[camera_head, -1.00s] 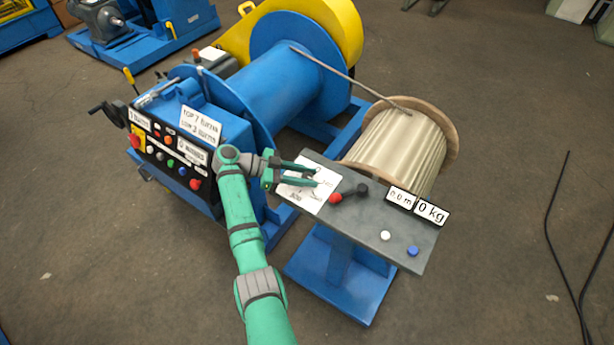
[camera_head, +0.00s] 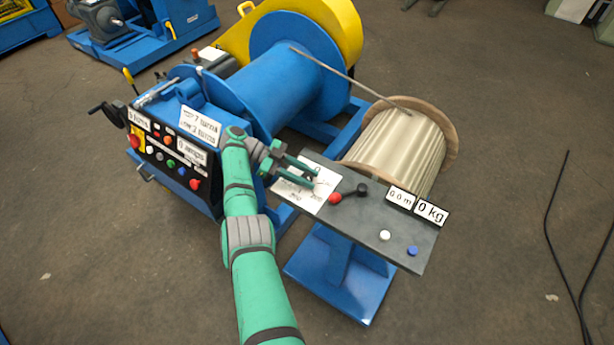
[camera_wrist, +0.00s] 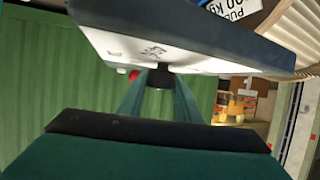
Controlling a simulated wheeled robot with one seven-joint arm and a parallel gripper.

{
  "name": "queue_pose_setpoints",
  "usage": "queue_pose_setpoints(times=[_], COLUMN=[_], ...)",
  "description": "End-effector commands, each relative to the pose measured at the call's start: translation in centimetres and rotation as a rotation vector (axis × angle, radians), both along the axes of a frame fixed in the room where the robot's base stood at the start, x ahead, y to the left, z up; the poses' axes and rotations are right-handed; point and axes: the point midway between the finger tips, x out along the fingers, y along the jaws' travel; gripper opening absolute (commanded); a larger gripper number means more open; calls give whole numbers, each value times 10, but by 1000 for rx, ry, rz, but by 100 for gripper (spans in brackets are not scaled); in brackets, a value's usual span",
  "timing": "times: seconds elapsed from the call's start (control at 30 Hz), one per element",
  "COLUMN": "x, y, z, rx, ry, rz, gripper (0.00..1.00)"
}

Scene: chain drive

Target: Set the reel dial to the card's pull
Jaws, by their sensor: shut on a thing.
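The reel dial's white plate (camera_head: 309,201) lies on the left part of the grey control panel (camera_head: 365,222), with printed scale figures too small to read surely. My gripper (camera_head: 316,176) is over the plate. In the wrist view its green fingers are shut on a dark knob (camera_wrist: 160,78) at the plate; the fingers hide part of it and its pointing direction is unclear.
A red-tipped black lever (camera_head: 348,194) stands right beside the plate. Displays reading 0.0 m (camera_head: 399,199) and 0 kg (camera_head: 431,212), plus white (camera_head: 385,235) and blue (camera_head: 412,250) buttons, are further right. A rope reel (camera_head: 404,145) stands behind; a blue winch (camera_head: 270,90) is at left.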

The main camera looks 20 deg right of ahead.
Motion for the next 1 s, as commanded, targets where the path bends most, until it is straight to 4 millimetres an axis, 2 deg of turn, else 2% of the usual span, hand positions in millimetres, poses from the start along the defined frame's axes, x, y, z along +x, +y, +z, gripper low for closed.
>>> queue_pose_setpoints(times=[0.8, 0.83, 0.9, 1.0], x=[-3, -3, -3, -2], y=[-4, -4, -4, -3], z=[-3, -3, -3, -2], rx=[2, 2, 2, 1], ry=[5, 5, 4, 3], rz=[-43, -43, -42, -42], gripper=[8, 32, 49, 49])
